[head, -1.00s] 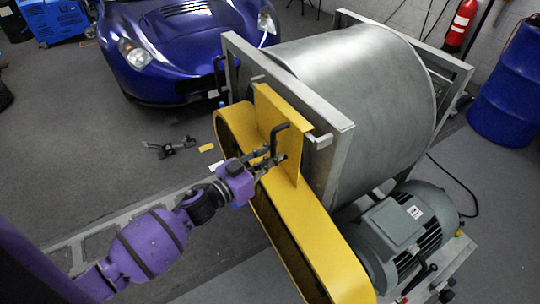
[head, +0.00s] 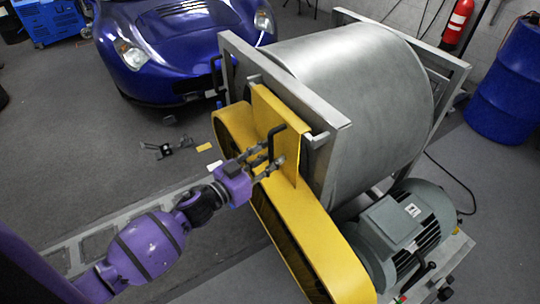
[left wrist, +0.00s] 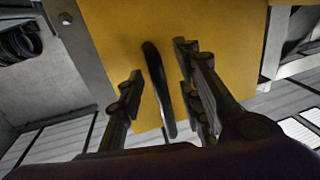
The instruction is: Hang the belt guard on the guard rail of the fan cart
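The belt guard (head: 291,158) is a yellow plate with a black bar handle (head: 271,146). It stands upright against the near side of the fan cart (head: 336,160), in front of a long yellow housing. Ends of the grey guard rail (head: 319,138) show at both sides of its upper part; how its top edge sits on the rail is hidden. My left gripper (head: 267,168) is at the handle. In the left wrist view, its fingers (left wrist: 158,97) are spread, with the handle (left wrist: 158,88) between them and gaps at both sides. My right gripper is not in view.
The long yellow housing (head: 325,255) slopes below the guard. A grey motor (head: 405,230) and large metal drum (head: 365,95) are on the cart. A blue car (head: 180,45) and blue barrel (head: 510,90) stand behind. Floor at left is mostly clear.

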